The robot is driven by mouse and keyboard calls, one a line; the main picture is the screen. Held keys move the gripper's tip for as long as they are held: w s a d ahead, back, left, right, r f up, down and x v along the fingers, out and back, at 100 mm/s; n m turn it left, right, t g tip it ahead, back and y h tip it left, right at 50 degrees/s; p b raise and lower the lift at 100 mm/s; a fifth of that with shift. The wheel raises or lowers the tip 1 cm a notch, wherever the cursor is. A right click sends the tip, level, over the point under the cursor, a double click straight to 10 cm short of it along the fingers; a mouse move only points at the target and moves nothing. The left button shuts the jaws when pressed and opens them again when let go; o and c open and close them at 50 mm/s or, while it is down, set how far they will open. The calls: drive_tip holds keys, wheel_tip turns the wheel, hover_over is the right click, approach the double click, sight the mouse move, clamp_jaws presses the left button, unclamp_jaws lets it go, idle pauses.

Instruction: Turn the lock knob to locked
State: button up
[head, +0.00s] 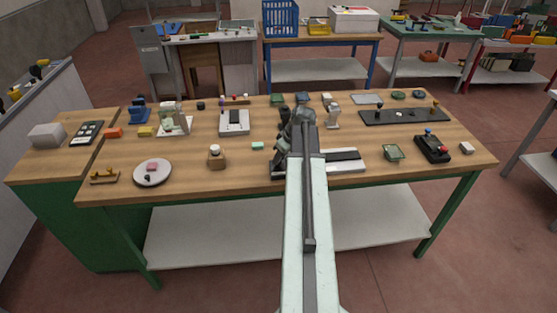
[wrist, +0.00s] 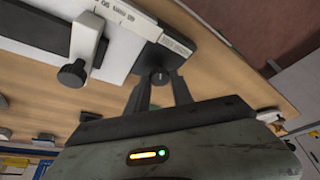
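The white device with a black strip (head: 345,160) lies at the front middle of the bench, partly hidden behind my arm. A small dark round knob (wrist: 159,77) sits at that block. A larger black knob (wrist: 72,74) on a stem stands farther left. No marking shows which is the lock knob. My gripper (wrist: 160,82) has its two fingers apart, with the small knob between or just beyond their tips; I cannot tell whether they touch it. In the head view the arm hides the fingertips.
A green tray (head: 393,153) and a black box with red and blue knobs (head: 432,147) stand to the right.

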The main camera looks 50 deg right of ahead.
clamp_jaws()
drive_tip(key=shift+a, duration=0.35)
drive_tip(key=shift+d, duration=0.2)
drive_tip(key=m+h, duration=0.1)
drive_tip(key=m, duration=0.4)
drive_tip(key=shift+a+h, duration=0.2)
drive_tip(key=shift+h, duration=0.2)
drive_tip(key=m+g+h, duration=0.1)
drive_tip(key=m, duration=0.2)
drive_tip(key=shift+w+a, duration=0.1)
drive_tip(key=shift+w, duration=0.05)
drive_tip(key=shift+w+m+g+h, duration=0.15)
drive_tip(key=shift+m+g+h, duration=0.4)
drive_tip(key=shift+m, duration=1.35)
